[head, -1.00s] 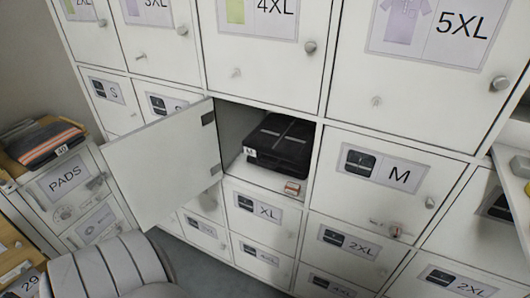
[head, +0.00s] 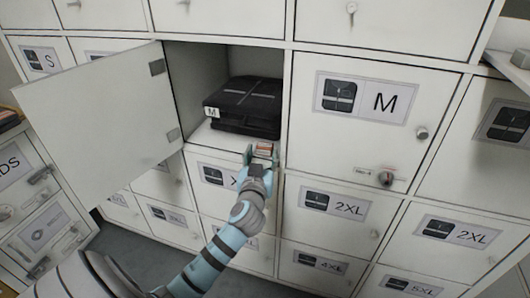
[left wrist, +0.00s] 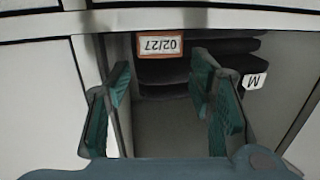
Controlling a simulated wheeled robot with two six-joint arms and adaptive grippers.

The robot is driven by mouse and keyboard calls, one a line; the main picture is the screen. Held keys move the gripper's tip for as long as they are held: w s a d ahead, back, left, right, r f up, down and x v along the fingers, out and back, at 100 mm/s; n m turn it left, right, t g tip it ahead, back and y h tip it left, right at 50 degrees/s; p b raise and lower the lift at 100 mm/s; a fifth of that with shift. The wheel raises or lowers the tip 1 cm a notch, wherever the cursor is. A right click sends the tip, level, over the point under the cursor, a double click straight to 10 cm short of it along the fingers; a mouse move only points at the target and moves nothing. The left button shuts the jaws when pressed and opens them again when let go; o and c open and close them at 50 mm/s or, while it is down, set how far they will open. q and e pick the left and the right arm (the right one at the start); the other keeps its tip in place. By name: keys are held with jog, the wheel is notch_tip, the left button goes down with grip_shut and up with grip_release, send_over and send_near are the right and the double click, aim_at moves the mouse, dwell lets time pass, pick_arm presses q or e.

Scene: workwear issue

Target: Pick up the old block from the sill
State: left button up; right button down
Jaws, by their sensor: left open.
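The old block (head: 264,148) is a small block with an orange-brown edge and a white label, on the front sill of the open compartment. In the left wrist view the block (left wrist: 160,44) shows upside down, its label reading 02/27. My left gripper (head: 261,158) is open at the sill, just in front of the block. In the left wrist view the two teal fingers (left wrist: 160,85) are apart with empty space between them, and the block shows beyond the gap. Whether the fingertips overlap the block's sides I cannot tell. My right gripper is not in view.
Black folded workwear (head: 245,103) with an M tag lies in the compartment behind the block. The open door (head: 100,118) swings out to the left. Closed lockers, such as the M door (head: 363,130), surround the opening.

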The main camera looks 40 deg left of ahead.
aim_at(264, 148)
pick_arm(q)
jog(key=x, duration=0.2)
jog(key=b+x, duration=0.1)
jog(key=x, duration=0.1)
jog(key=shift+w+f, duration=0.1)
jog(key=shift+f, duration=0.15)
jog(key=shift+d+r, duration=0.1)
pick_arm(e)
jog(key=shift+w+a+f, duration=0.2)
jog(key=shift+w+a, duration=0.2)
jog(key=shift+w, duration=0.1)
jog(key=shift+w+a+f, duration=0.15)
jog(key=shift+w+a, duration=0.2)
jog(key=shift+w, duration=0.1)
pick_arm(q)
jog(key=c, duration=0.6)
jog(key=shift+r, duration=0.1)
